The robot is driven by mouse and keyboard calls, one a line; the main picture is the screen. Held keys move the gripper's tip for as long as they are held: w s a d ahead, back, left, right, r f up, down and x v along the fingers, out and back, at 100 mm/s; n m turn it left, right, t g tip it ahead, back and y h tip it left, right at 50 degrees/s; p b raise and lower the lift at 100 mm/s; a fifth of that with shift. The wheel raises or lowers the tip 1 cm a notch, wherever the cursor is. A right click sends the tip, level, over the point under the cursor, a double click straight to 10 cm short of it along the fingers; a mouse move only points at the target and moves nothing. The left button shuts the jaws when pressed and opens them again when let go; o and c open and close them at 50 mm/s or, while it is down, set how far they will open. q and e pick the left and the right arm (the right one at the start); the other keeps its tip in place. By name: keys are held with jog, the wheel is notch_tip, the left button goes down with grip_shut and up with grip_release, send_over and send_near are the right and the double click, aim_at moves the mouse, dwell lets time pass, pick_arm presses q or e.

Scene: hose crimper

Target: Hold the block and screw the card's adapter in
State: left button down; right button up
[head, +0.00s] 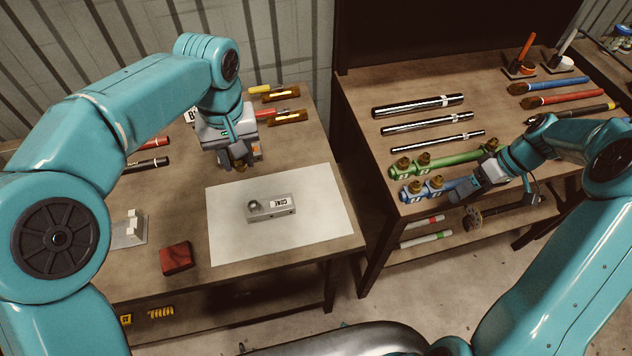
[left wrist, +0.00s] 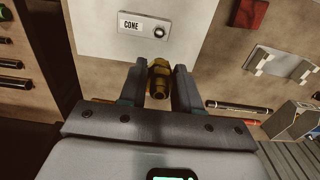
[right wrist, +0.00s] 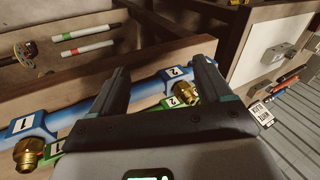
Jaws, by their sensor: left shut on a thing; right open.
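My left gripper (head: 238,166) is shut on a brass adapter (left wrist: 158,80), held above the left bench near the back edge of a white sheet. The grey block (head: 284,213), labelled CONE, lies on that sheet with a round metal piece on top; it also shows in the left wrist view (left wrist: 128,28). My right gripper (right wrist: 163,65) is open around the blue bar (right wrist: 146,90) on the right bench, its fingers on either side. The bar carries number labels and brass fittings.
A green bar (head: 437,163) with brass fittings lies just behind the blue one, with several chrome tubes (head: 418,105) further back. A red block (head: 176,258) and a grey holder (head: 128,230) stand left of the white sheet (head: 230,248). A gap separates the benches.

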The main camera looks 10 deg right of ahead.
pick_arm(q)
jog(key=shift+w+a+f, duration=0.1)
jog(key=shift+w+f, duration=0.05)
jog(key=shift+w, duration=0.15)
pick_arm(e)
jog(key=w+a+r+m+t+y, duration=0.2)
jog(key=w+a+r+y, duration=0.1)
jog(key=w+a+r, duration=0.4)
pick_arm(q)
jog(key=shift+s, duration=0.25)
pick_arm(e)
jog(key=m+g+y, duration=0.3)
jog(key=m+y, duration=0.2)
jog(key=m, duration=1.2)
send_near(265, 205)
pick_arm(q)
jog(key=shift+w, duration=0.2)
pick_arm(e)
jog(key=x, duration=0.8)
jog(key=shift+f, duration=0.1)
pick_arm(q)
jog(key=shift+s, duration=0.15)
pick_arm(e)
jog(key=shift+s+a, duration=0.1)
jog(key=shift+a, duration=0.05)
jog(key=c, duration=1.4)
